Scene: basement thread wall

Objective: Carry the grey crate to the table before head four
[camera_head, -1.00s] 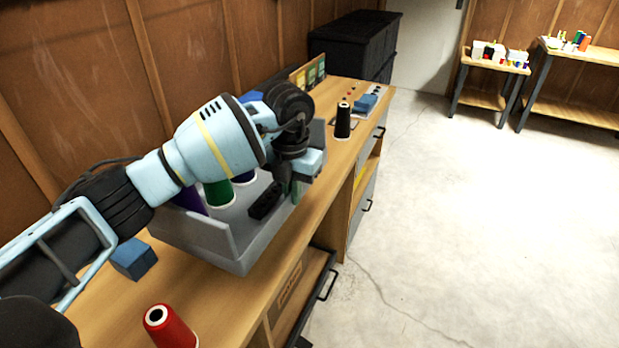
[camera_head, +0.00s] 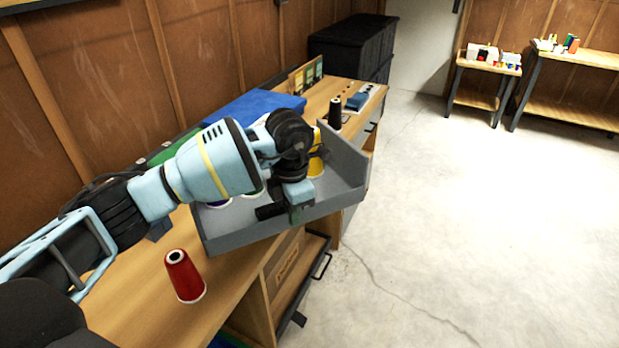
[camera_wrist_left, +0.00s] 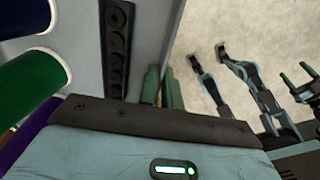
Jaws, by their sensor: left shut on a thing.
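The grey crate (camera_head: 240,236) hangs over the front edge of the wooden bench, apparently raised and turned. It carries thread cones, among them a yellow one (camera_head: 317,165) and, in the left wrist view, a green one (camera_wrist_left: 32,95) and a purple one (camera_wrist_left: 28,142). My left gripper (camera_head: 299,214) is shut on the crate's front wall; its green fingers (camera_wrist_left: 161,88) straddle the wall in the wrist view. My right gripper (camera_wrist_left: 296,73) seems to show there at the right edge, fingers apart and empty. Two tables (camera_head: 478,101) (camera_head: 555,111) stand far right; no head number is readable.
A red cone (camera_head: 184,276) stands on the bench (camera_head: 130,312) left of the crate. A black cone (camera_head: 335,113) and a blue block (camera_head: 357,101) stand behind it. A drawer (camera_head: 300,285) juts out below. The concrete floor (camera_head: 460,220) to the right is clear.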

